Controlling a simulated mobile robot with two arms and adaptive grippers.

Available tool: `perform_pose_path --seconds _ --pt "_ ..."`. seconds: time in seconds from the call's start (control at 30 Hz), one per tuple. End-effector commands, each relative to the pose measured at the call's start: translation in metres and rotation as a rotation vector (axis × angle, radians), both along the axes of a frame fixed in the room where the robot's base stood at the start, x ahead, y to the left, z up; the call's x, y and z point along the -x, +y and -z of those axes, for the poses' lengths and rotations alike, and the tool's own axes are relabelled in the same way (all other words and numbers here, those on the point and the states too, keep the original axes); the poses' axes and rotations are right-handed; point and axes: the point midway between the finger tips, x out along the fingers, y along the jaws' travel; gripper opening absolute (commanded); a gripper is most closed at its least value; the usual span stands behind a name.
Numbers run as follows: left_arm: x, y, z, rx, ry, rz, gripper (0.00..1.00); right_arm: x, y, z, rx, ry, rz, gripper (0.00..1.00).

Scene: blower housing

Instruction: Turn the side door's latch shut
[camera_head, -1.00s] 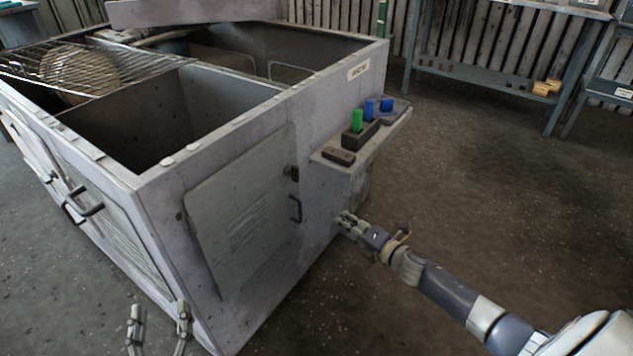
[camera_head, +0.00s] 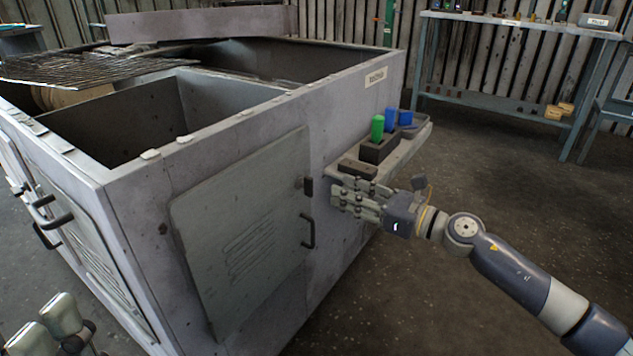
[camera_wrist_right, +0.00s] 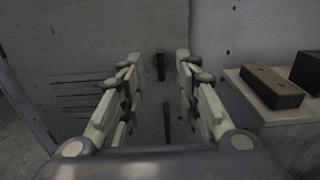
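The side door (camera_head: 245,240) is a grey vented panel that lies about flush in the housing's (camera_head: 345,110) near side. Its latch (camera_head: 308,186) is a small dark tab at the door's right edge, standing upright. A dark bar handle (camera_head: 309,231) is below it. My right gripper (camera_head: 337,191) is just right of the latch, apart from it. In the right wrist view my right gripper (camera_wrist_right: 158,58) is open and empty, with the latch (camera_wrist_right: 161,66) seen between its fingers and the handle (camera_wrist_right: 167,122) lower. My left gripper (camera_head: 46,326) is at the lower left, fingers apart, partly cut off.
A shelf (camera_head: 410,146) juts from the housing close to my right gripper. It holds a dark block (camera_head: 357,168) and a holder (camera_head: 380,150) with green and blue pieces. A workbench (camera_head: 510,100) stands behind. Floor is clear at right.

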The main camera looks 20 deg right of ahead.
Motion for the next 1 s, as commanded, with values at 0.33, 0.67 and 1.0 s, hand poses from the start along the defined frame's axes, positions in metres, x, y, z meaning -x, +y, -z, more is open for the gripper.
perform_pose_path --seconds 0.33,0.67,1.0 --pt "-0.001 0.0 -0.001 -0.001 0.002 0.0 0.61 -0.038 0.029 -0.002 -0.004 -0.002 0.0 0.3" --pt "-0.001 0.0 0.0 -0.001 0.003 0.0 0.61 -0.066 0.051 0.0 -0.004 0.002 0.001 0.3" --pt "-0.001 0.0 0.0 -0.001 0.004 0.0 0.61 -0.07 0.055 0.0 -0.002 0.002 0.0 0.3"
